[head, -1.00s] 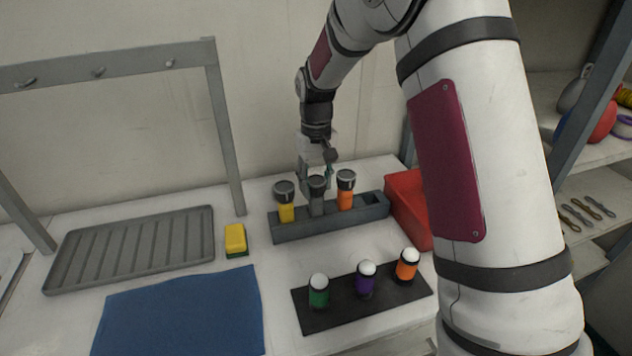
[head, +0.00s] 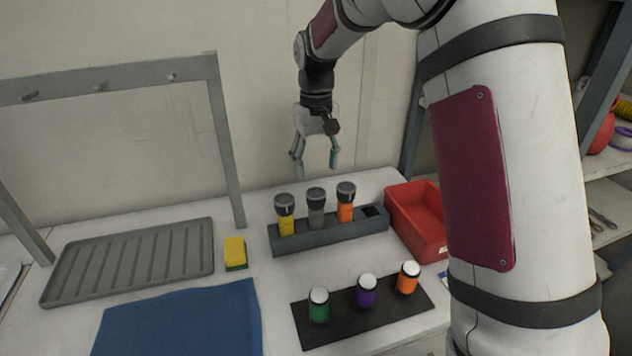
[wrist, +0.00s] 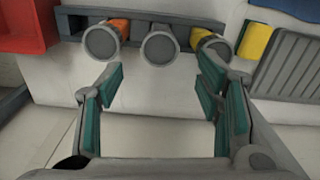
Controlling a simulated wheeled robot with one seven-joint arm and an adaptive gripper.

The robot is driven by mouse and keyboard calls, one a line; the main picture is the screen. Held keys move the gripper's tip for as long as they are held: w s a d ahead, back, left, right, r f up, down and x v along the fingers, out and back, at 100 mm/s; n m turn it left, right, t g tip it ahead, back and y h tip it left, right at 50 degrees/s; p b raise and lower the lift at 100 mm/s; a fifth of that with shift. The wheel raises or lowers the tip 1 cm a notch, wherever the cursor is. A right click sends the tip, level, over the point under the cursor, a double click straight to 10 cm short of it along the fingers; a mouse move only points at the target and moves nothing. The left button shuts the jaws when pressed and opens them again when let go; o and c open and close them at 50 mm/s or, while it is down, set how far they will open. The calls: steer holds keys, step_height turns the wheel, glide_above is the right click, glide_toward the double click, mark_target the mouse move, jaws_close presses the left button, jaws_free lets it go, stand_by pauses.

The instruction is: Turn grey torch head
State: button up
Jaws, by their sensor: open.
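The grey torch (head: 316,208) stands upright, head up, in the middle of a grey rack (head: 330,234). A yellow torch (head: 285,214) stands to its left and an orange torch (head: 346,202) to its right. My gripper (head: 314,172) is open and empty, with its fingers pointing down above and behind the torches, touching none of them. In the wrist view the grey torch head (wrist: 160,48) lies beyond the two open fingers (wrist: 162,95), between the orange and yellow torches.
A red bin (head: 420,222) stands right of the rack, beside an empty slot. A black mat (head: 345,325) in front holds green, purple and orange capped items. A sponge (head: 235,252), a ribbed tray (head: 130,262) and a blue cloth (head: 180,320) lie left.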

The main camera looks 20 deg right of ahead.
steer(key=shift+r, duration=1.55)
